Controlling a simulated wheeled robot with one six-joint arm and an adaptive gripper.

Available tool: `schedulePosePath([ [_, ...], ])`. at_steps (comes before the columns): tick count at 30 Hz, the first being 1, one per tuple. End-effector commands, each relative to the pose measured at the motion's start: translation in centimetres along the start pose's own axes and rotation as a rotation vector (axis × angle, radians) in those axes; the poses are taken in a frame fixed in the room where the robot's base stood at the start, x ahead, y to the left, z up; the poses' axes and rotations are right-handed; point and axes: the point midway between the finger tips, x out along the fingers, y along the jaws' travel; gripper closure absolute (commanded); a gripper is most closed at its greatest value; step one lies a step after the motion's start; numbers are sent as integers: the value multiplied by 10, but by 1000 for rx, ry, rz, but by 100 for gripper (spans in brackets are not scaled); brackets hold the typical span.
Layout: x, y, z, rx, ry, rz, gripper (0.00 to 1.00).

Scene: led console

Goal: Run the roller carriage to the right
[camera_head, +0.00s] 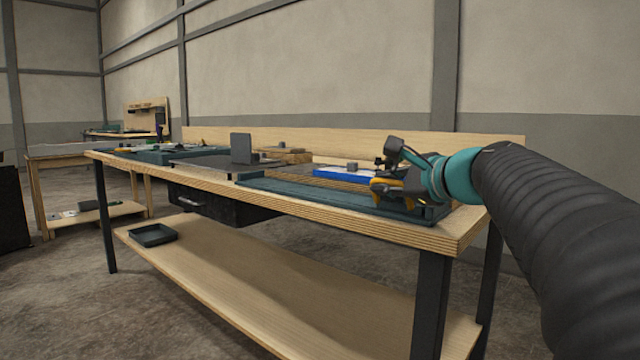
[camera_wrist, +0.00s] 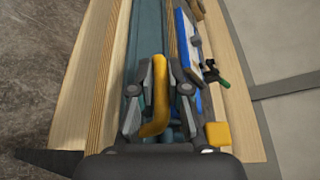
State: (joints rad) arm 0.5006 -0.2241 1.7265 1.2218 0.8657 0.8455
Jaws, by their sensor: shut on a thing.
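My gripper (camera_head: 398,190) is at the right end of the workbench, low over a long teal bed (camera_head: 305,190). In the wrist view my gripper (camera_wrist: 160,78) is shut on a curved yellow handle (camera_wrist: 157,100), with one finger on each side of it. I take this handle to be part of the roller carriage. My gripper and wrist hide most of the carriage body, so its contact with the bed cannot be seen. The teal bed also runs ahead of the fingers in the wrist view (camera_wrist: 147,40).
A blue-edged white panel (camera_head: 340,174) lies behind the bed. A yellow block (camera_wrist: 217,133) sits right of my fingers in the wrist view. A dark upright plate (camera_head: 241,148) stands farther left. The bench's right edge (camera_head: 470,232) is close to my gripper.

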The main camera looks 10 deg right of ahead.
Motion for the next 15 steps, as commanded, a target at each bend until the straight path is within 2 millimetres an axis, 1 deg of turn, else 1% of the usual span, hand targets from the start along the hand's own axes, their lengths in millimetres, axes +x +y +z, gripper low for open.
schedulePosePath([
  [8,-2,-2,-2,1,6,-5,100],
  [9,-2,-2,-2,1,6,-5,74],
  [11,-2,-2,-2,1,5,-5,61],
  [15,-1,-1,-1,1,2,-2,61],
])
